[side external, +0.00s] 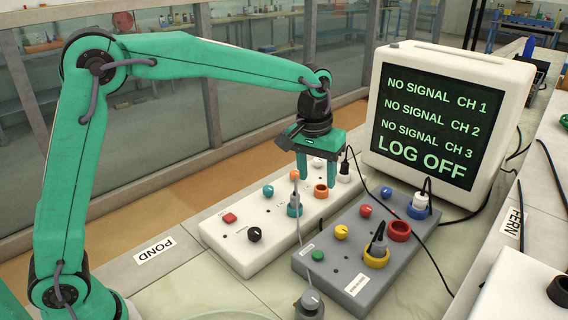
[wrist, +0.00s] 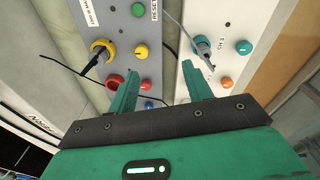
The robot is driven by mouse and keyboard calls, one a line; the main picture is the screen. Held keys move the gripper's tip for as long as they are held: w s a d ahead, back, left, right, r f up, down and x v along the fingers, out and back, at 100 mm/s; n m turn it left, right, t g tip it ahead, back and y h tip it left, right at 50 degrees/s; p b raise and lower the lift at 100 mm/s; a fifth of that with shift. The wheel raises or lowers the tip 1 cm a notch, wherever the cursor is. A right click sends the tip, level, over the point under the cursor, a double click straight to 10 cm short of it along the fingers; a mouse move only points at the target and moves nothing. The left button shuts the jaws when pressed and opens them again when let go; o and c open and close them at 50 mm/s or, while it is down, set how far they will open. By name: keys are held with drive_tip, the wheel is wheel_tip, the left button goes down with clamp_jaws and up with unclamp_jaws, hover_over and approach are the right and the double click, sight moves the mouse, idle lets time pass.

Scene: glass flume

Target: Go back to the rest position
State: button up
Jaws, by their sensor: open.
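My green arm reaches over from the left in the side external view. My gripper (side external: 318,172) points down above the far part of the white panel box (side external: 232,250). In the wrist view its two green fingers (wrist: 160,92) stand apart with nothing between them. A grey plug (wrist: 203,46) with a grey cable sits at the teal socket, beside my right finger in that view. The teal socket (side external: 294,210) also shows in the side external view, just below my fingers. Whether a finger touches the plug or cable is not clear.
A grey panel box (side external: 340,262) stands beside the white one, with a black plug at its yellow socket (side external: 376,257). A monitor (side external: 440,125) reading "NO SIGNAL" and "LOG OFF" stands behind. Cables cross the bench.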

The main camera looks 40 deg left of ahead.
drive_tip(key=s+a+r+m+t, duration=0.1)
drive_tip(key=s+a+r+t, duration=0.15)
drive_tip(key=s+a, duration=0.45)
drive_tip(key=s+a+r+m+t, duration=0.1)
drive_tip(key=s+a+r, duration=0.25)
drive_tip(key=s, duration=0.85)
drive_tip(key=s+a+f, duration=0.1)
drive_tip(key=s+f, duration=0.1)
drive_tip(key=s, duration=0.5)
drive_tip(key=shift+f+m+t, duration=0.3)
drive_tip(key=shift+t, duration=0.15)
